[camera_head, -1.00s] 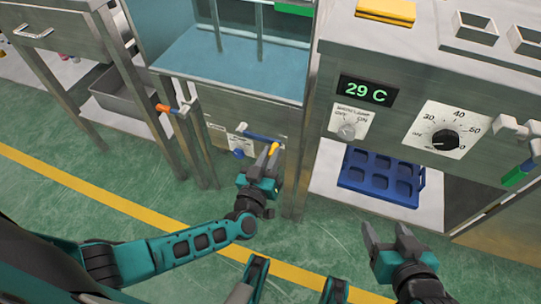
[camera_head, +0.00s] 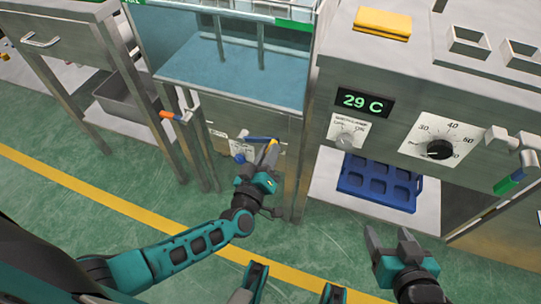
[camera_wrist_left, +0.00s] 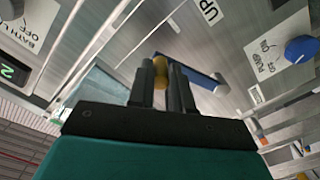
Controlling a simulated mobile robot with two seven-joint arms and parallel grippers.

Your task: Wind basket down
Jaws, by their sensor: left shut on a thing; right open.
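The winding crank (camera_head: 258,139) has a blue arm and a yellow knob on the front panel below the water bath (camera_head: 235,80). My left gripper (camera_head: 268,155) is shut on the yellow knob. In the left wrist view the knob (camera_wrist_left: 160,72) sits between the two dark fingers, with the blue crank arm (camera_wrist_left: 203,80) running off to the right. A wire basket edge (camera_head: 260,8) with green strips shows at the top of the head view, above the bath; most of it is cut off. My right gripper (camera_head: 392,242) is open and empty, in front of the right cabinet.
A blue pump knob (camera_head: 240,158) is close left of the crank. The right cabinet has a temperature display reading 29 C (camera_head: 364,102), a dial (camera_head: 440,149) and a blue tray (camera_head: 380,182) on its lower shelf. Metal legs stand left of the panel. Green floor in front is free.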

